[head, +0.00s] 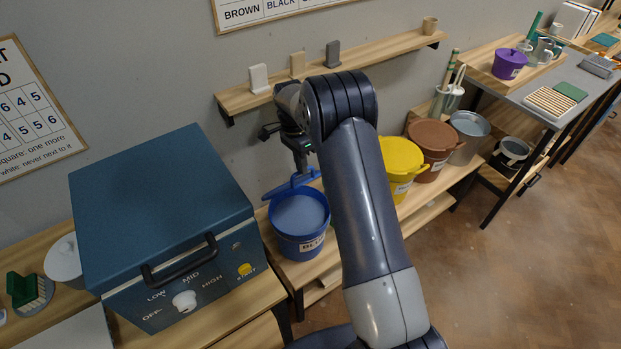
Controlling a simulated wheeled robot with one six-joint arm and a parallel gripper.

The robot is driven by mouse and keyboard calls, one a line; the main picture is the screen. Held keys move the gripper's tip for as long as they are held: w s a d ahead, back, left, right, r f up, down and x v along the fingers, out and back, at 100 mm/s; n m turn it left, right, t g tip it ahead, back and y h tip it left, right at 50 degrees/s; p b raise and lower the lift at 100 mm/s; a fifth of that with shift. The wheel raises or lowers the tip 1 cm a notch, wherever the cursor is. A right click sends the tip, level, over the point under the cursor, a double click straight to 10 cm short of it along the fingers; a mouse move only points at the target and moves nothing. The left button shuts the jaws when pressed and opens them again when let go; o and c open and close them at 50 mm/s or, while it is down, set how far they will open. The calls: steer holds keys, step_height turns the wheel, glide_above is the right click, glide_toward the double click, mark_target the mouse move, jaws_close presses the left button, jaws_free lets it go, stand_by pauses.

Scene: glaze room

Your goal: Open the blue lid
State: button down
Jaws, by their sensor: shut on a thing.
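The blue bucket (303,243) stands on the wooden bench right of the big blue box. Its top is uncovered, and a paler blue surface shows inside. The blue lid (283,189) is tilted up at the bucket's back rim and shows as a narrow band. My gripper (304,172) is above the back of the bucket, shut on the blue lid. The fingertips are small here, and the exact grip on the lid is hard to make out. My arm hides the area right of the bucket.
A yellow bucket (402,158), a brown bucket (432,145) and a metal bucket (467,128) stand to the right. A wall shelf (400,45) runs above, behind my arm.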

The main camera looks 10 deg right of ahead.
steer(key=w+a+r+p, duration=0.1)
steer(key=w+a+p, duration=0.1)
steer(key=w, duration=0.4)
steer(key=shift+a+r, duration=0.3)
steer(key=shift+a, duration=0.1)
steer(key=c, duration=1.9)
jaws_free()
steer(key=shift+o, duration=1.4)
steer(key=shift+w+f, duration=0.15)
steer(key=shift+w, duration=0.15)
steer(key=shift+o, duration=0.7)
steer(key=shift+s+r, duration=0.1)
steer(key=shift+r, duration=0.2)
steer(key=d+v, duration=0.1)
steer(key=v, duration=0.9)
steer(key=shift+a+r, duration=0.25)
steer(key=shift+a, duration=0.25)
